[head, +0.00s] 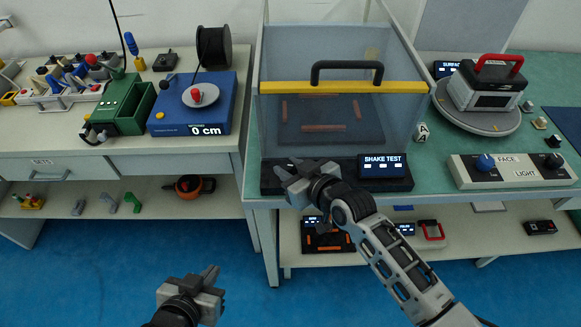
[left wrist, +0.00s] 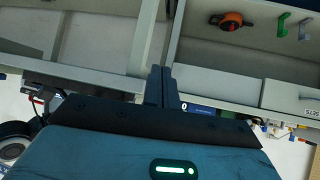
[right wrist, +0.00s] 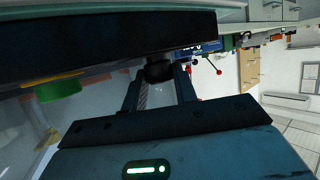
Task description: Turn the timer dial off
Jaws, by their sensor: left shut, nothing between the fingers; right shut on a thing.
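The shake test station stands on the green-topped bench, with a clear box, a dark base (head: 398,184) and a display reading SHAKE TEST (head: 382,167). My right gripper (head: 288,172) is at the left front of this base. In the right wrist view, a round black knob (right wrist: 158,68), seemingly the timer dial, sits between the fingertips, and the gripper is shut on it. The gripper hides the knob in the head view, and I cannot read its setting. My left gripper (head: 209,276) is shut and empty, low in front of the benches; its fingers (left wrist: 161,86) are together.
The clear box has a black handle (head: 347,66) and a yellow band. A blue box with a 0 cm display (head: 208,130) stands on the left bench. A FACE/LIGHT panel (head: 512,171) is at the right. Lower shelves hold several items. The blue floor in front is clear.

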